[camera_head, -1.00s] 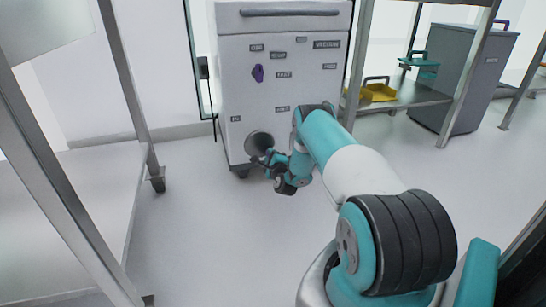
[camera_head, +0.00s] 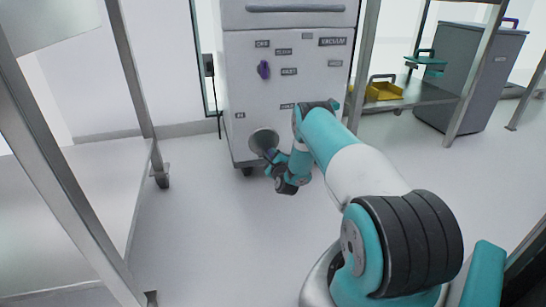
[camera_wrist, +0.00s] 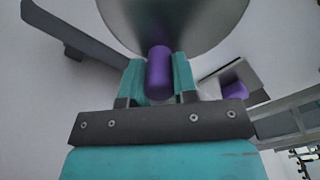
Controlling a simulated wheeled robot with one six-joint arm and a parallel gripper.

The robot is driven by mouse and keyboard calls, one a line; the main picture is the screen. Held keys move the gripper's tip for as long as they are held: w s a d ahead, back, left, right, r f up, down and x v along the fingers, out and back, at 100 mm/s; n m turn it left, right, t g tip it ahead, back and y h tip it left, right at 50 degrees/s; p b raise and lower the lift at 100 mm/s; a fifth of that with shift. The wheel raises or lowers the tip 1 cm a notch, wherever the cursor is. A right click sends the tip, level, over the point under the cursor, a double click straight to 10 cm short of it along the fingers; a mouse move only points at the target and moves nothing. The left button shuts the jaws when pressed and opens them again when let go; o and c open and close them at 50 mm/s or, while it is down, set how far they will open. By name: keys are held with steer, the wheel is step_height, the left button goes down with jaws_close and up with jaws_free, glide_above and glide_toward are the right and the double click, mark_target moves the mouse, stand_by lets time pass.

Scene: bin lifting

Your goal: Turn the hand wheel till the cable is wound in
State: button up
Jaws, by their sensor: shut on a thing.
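The hand wheel (camera_head: 262,139) is a round grey disc low on the front of a white cabinet. In the wrist view the hand wheel (camera_wrist: 185,22) fills the top middle, with a purple handle (camera_wrist: 159,75) standing out from it. My gripper (camera_head: 272,155) is at the lower right of the wheel in the head view. In the wrist view my gripper (camera_wrist: 159,84) has its teal fingers on both sides of the purple handle, shut on it. I cannot make out the cable for certain; my gripper and forearm hide part of the wheel's right side.
The white cabinet (camera_head: 288,75) carries several labels and a purple knob (camera_head: 263,69). A metal frame (camera_head: 70,140) stands at the left. Floor in front is clear.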

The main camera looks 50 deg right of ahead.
steer(key=o, duration=0.9)
steer(key=shift+p+v, duration=8.7)
steer(key=shift+p, duration=1.25)
steer(key=shift+d, duration=0.1)
